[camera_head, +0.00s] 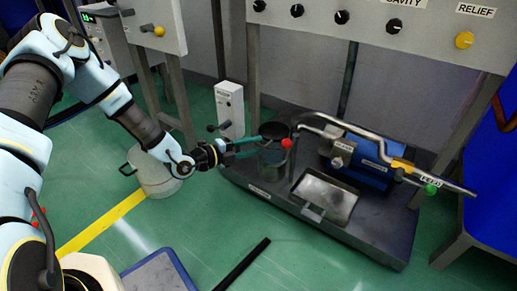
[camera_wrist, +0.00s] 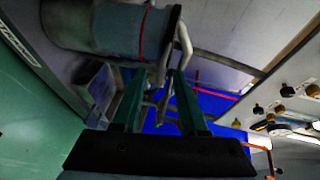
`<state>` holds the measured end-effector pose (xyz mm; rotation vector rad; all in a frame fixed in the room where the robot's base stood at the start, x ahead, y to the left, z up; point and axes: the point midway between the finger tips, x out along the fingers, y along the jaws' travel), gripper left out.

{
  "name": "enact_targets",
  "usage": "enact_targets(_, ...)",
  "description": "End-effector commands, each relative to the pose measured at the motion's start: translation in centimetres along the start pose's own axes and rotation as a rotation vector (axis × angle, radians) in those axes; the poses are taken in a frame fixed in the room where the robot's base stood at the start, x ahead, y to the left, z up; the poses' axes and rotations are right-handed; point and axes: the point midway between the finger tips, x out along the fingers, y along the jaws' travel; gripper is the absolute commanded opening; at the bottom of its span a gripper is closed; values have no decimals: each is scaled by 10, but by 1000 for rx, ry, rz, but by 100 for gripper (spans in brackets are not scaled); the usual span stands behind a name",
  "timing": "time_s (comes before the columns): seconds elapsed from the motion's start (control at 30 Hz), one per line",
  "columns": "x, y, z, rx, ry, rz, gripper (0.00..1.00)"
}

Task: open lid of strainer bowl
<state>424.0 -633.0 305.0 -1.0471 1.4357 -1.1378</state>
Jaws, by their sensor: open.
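The strainer bowl seems to be the dark upright cylinder (camera_head: 272,158) on the left part of the black skid, with a dark round top (camera_head: 272,131). I cannot tell whether that top is a lid or an opening. A red ball knob (camera_head: 287,143) shows at its right side. My gripper (camera_head: 260,146) is level with the cylinder's upper part, at its left; contact is unclear. In the wrist view my gripper's (camera_wrist: 156,78) two teal fingers are apart with nothing held between them. A translucent cylinder (camera_wrist: 110,25) with a red line lies above the fingers there.
The black skid (camera_head: 380,232) carries a blue pump (camera_head: 360,170), a metal tray (camera_head: 325,195) and a bent pipe (camera_head: 400,150) with a green knob. A white box (camera_head: 229,108) stands behind my gripper. A grey pot (camera_head: 155,175) stands left. Panel legs rise behind.

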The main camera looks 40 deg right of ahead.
Motion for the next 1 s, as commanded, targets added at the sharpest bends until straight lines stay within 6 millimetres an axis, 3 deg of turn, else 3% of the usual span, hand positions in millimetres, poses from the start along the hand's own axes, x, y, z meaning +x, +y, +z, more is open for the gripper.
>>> enact_targets(0.2,21,1,0,0,0,0,42)
enact_targets(0.53,24,0,0,-1,-1,1,42)
enact_targets(0.9,23,0,0,-1,-1,2,1)
enact_targets(1.0,23,0,0,-1,-1,2,0)
